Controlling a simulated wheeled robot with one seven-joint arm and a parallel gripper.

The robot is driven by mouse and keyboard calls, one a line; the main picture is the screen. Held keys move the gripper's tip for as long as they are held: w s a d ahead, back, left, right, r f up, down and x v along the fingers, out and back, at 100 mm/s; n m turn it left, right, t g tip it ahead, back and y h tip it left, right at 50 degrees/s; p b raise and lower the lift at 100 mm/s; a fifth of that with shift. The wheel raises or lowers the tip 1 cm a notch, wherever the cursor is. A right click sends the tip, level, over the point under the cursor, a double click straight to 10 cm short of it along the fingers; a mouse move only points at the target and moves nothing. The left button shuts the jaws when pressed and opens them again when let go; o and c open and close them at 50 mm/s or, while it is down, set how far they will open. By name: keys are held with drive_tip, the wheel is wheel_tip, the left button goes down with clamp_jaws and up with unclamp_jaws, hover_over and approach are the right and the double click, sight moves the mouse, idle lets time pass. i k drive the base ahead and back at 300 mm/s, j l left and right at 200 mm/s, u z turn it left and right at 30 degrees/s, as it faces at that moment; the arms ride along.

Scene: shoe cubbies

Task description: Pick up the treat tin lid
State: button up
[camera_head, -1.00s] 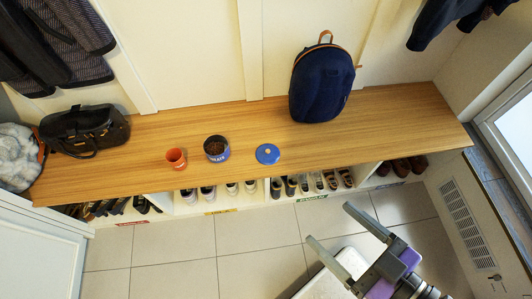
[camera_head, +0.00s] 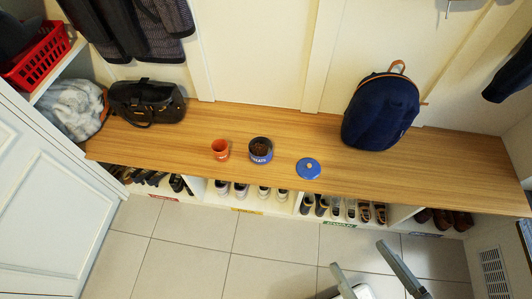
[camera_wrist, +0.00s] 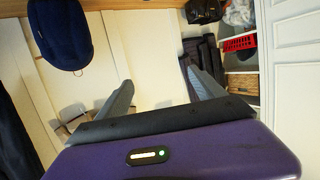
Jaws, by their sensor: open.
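The treat tin lid (camera_head: 309,169) is a flat blue disc with a small pale knob. It lies on the wooden bench top near the front edge. The open treat tin (camera_head: 261,150), dark blue with brown contents, stands to its left. My gripper (camera_head: 364,257) is open and empty, low at the bottom right in the head view, in front of the bench and apart from the lid. In the wrist view my gripper (camera_wrist: 163,88) shows two spread fingers with nothing between them. The lid is not seen in the wrist view.
An orange cup (camera_head: 221,150) stands left of the tin. A navy backpack (camera_head: 381,112) stands on the bench behind and right of the lid. A black bag (camera_head: 148,102) sits at the left end. Shoe cubbies lie under the bench top (camera_head: 440,165). The tiled floor (camera_head: 195,245) in front is clear.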

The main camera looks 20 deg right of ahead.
sight(309, 168)
drive_tip(key=i+j+z, duration=0.35)
drive_tip(key=j, duration=0.3)
drive_tip(key=i+j+z, duration=0.2)
drive_tip(key=j, duration=0.15)
drive_tip(key=i+j+z, duration=0.15)
drive_tip(key=j, duration=0.25)
drive_tip(key=i+j+z, duration=0.2)
drive_tip(key=j, duration=0.2)
drive_tip(key=j+z, duration=0.15)
drive_tip(key=j, duration=0.25)
